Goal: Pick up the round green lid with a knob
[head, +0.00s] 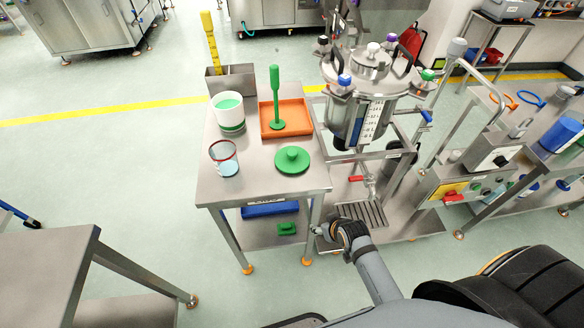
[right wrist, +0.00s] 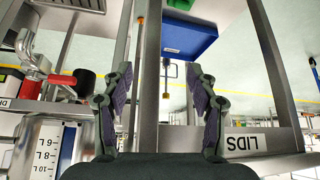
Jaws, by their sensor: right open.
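The round green lid (head: 292,160) with a knob on top lies flat on the steel table (head: 258,189), near its front right corner. My right gripper (head: 327,231) is below and to the right of the lid, beside the table's front right leg and apart from the lid. In the right wrist view my right gripper (right wrist: 160,85) is open, with nothing between its fingers. That view appears upside down and shows the table frame with a LIDS label (right wrist: 242,143), but not the lid. My left gripper is in neither view.
An orange tray (head: 272,131) with a green upright tool (head: 275,95), a white bucket (head: 230,118) and a clear beaker (head: 224,160) stand on the table. A steel vessel (head: 345,113) on a frame stands close on the right. A blue tray (head: 270,209) sits on the lower shelf.

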